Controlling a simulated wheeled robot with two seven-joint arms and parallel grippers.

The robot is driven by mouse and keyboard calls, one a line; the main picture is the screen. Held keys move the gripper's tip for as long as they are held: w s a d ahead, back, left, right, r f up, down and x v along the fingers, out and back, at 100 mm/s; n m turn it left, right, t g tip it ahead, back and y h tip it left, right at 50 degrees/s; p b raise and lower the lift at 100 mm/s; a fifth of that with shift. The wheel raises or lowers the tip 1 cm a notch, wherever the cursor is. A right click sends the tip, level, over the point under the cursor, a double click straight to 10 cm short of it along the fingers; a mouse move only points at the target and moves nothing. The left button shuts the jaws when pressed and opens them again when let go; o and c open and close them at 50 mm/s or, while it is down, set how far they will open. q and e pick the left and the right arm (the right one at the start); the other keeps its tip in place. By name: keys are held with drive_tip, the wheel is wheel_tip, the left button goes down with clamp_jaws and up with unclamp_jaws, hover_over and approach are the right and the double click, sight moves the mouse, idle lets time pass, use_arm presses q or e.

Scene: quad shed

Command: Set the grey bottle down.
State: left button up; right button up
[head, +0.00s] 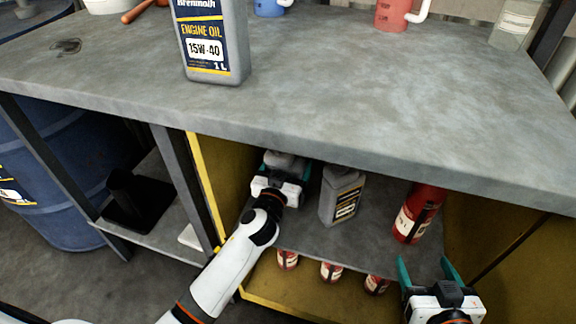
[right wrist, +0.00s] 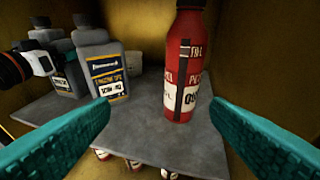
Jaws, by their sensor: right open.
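My left gripper (head: 279,172) reaches into the yellow cabinet, its teal fingers either side of a grey bottle (head: 284,159) that is mostly hidden. In the right wrist view this bottle (right wrist: 62,78) appears to stand on the shelf, with the left gripper (right wrist: 42,52) against it. I cannot tell whether the fingers press on it. A second grey bottle (head: 342,195) with a dark label stands upright just right of it; it also shows in the right wrist view (right wrist: 104,70). My right gripper (head: 427,268) is open and empty, in front of the shelf.
A red bottle (head: 420,212) stands on the same grey shelf (head: 310,238), ahead of my right gripper. Several red containers (head: 331,271) stand below. The bench top (head: 380,95) overhangs the cabinet and carries an engine oil bottle (head: 212,40) and mugs. A blue drum (head: 60,175) stands at left.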

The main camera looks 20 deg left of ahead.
use_arm(q)
drive_tip(key=shift+r, duration=0.15)
drive_tip(key=o, duration=1.6)
drive_tip(key=shift+f, duration=0.2)
drive_tip(key=shift+c, duration=0.2)
use_arm(e)
drive_tip(key=shift+r, duration=0.25)
